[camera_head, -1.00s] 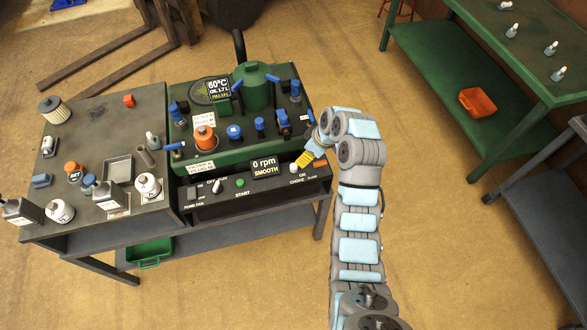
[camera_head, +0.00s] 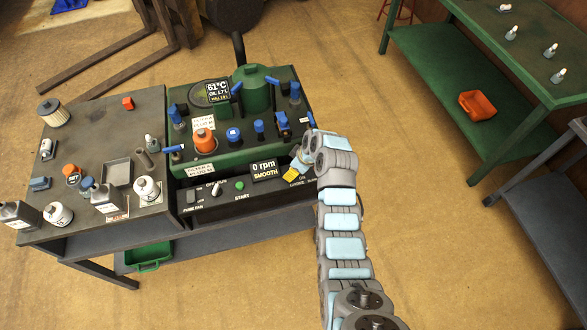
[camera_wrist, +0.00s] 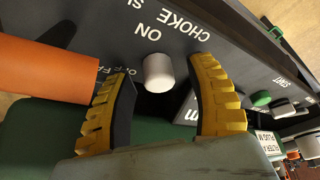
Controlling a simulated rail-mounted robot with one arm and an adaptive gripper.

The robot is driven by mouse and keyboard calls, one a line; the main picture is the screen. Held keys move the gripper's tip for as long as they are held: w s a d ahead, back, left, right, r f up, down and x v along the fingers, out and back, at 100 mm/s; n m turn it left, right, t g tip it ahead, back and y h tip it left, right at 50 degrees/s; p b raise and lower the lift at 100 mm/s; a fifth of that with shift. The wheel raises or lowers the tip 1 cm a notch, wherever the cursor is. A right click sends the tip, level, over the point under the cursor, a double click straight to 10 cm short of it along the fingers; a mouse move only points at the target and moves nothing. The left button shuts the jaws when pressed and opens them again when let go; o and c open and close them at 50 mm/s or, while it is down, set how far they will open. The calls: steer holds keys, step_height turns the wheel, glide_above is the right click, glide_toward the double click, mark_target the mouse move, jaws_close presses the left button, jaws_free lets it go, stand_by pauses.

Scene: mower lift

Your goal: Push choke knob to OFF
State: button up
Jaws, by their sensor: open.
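The choke knob (camera_wrist: 158,73) is a pale grey-white round knob on the dark front panel. In the wrist view it sits beside the printed words ON and CHOKE. My gripper (camera_wrist: 168,80) is open, with one yellow ribbed finger on each side of the knob. I cannot tell whether either finger touches it. In the head view my gripper (camera_head: 292,177) is at the right end of the panel, by the CHOKE label, and hides the knob.
An orange cylinder (camera_wrist: 45,70) lies close to the left finger in the wrist view. The rpm display (camera_head: 265,171) and the green start button (camera_head: 239,185) are left of my gripper. The green machine top (camera_head: 240,150), with several blue-handled fittings, rises behind the panel.

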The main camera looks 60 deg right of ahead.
stand_by(0.3)
jaws_close()
steer(key=shift+w+d+f, duration=0.1)
steer(key=shift+w+d+f+b, duration=0.15)
steer(key=shift+w+d+b, duration=0.15)
steer(key=shift+b, duration=0.3)
